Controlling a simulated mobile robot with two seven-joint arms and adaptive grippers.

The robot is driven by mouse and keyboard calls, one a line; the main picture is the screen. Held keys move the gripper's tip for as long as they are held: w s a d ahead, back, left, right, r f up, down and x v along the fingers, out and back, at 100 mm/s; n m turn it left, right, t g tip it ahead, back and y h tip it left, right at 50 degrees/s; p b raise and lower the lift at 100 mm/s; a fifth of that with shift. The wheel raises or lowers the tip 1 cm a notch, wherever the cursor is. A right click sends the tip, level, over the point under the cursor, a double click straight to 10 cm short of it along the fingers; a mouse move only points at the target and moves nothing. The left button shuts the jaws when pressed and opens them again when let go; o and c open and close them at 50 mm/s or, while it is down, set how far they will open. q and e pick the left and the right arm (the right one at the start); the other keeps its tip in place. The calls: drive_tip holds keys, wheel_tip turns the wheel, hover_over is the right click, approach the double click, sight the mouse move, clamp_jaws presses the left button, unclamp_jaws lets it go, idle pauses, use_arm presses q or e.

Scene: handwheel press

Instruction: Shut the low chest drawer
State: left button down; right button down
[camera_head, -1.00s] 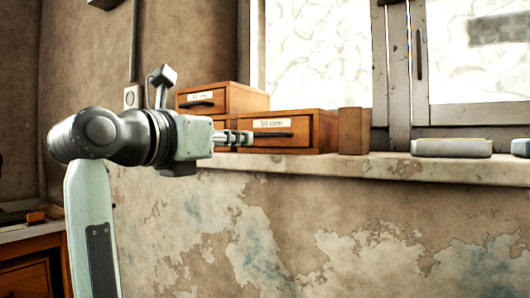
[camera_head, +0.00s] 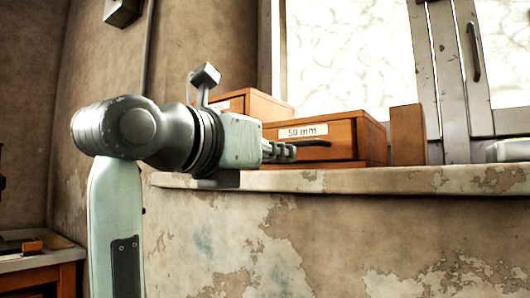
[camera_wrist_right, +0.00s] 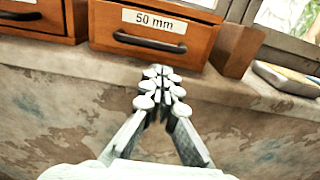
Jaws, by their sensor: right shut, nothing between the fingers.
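The low wooden chest (camera_head: 373,141) stands on the sill. Its drawer (camera_head: 345,148) has a "50 mm" label and a dark bar handle (camera_head: 315,143); it also shows in the right wrist view (camera_wrist_right: 110,36). The drawer front looks close to the chest's frame; I cannot tell whether a small gap is left. My right gripper (camera_head: 290,152) is shut and empty, in front of the drawer's left part in the head view. In the right wrist view its fingertips (camera_wrist_right: 160,76) are just below the drawer front; contact cannot be told. My left gripper is out of view.
A second wooden chest (camera_head: 262,104) stands at the left, partly behind my right arm. A wooden block (camera_head: 407,135) stands close to the low chest's right side. A pale flat case (camera_head: 508,150) lies farther right. The stone sill (camera_head: 400,180) juts from the wall.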

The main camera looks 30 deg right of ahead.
sight(311, 158)
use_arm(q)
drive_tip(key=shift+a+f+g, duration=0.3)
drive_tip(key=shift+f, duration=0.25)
use_arm(e)
drive_tip(key=x, duration=0.7)
drive_tip(key=shift+w+d, duration=0.1)
